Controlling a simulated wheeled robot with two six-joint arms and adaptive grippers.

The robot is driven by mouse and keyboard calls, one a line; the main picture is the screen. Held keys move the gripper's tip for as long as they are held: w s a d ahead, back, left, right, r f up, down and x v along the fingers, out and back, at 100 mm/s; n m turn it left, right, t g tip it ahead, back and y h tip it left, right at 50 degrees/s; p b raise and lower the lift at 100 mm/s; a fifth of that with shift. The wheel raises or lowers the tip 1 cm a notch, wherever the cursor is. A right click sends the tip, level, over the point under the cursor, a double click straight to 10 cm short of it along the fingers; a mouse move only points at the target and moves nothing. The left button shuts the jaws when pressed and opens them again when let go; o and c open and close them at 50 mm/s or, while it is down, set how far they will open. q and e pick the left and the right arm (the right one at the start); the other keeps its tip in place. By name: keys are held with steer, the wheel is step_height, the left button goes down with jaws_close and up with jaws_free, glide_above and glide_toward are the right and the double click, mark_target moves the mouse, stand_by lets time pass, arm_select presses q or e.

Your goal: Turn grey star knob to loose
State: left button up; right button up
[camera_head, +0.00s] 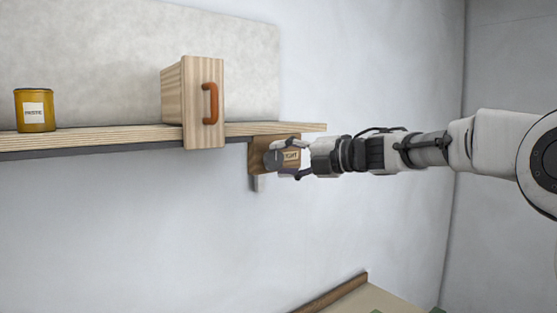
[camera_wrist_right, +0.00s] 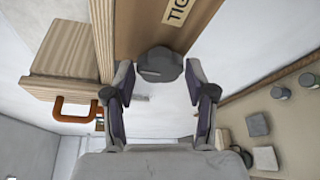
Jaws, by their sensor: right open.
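The grey star knob (camera_head: 271,159) sits on a wooden block (camera_head: 258,143) under the right end of the shelf. It shows more clearly in the right wrist view (camera_wrist_right: 161,66) as a dark grey lobed knob. A label on the block (camera_wrist_right: 177,10) reads in part "TIG"; the rest is cut off there. My right gripper (camera_head: 287,160) is open at the knob, and in the wrist view its fingers (camera_wrist_right: 160,82) stand on either side of it. I cannot tell whether either finger touches it. My left gripper is not in view.
A wooden box (camera_head: 173,95) with an orange handle (camera_head: 210,103) stands at the shelf (camera_head: 90,139). A yellow tin (camera_head: 35,110) is further left. Several small things, including a grey block (camera_wrist_right: 257,124), lie on a surface in the wrist view. The wall below the shelf is clear.

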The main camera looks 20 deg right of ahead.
steer(key=v, duration=1)
steer(key=shift+s+d+r, duration=0.1)
steer(key=shift+s+d, duration=0.05)
steer(key=shift+d, duration=0.05)
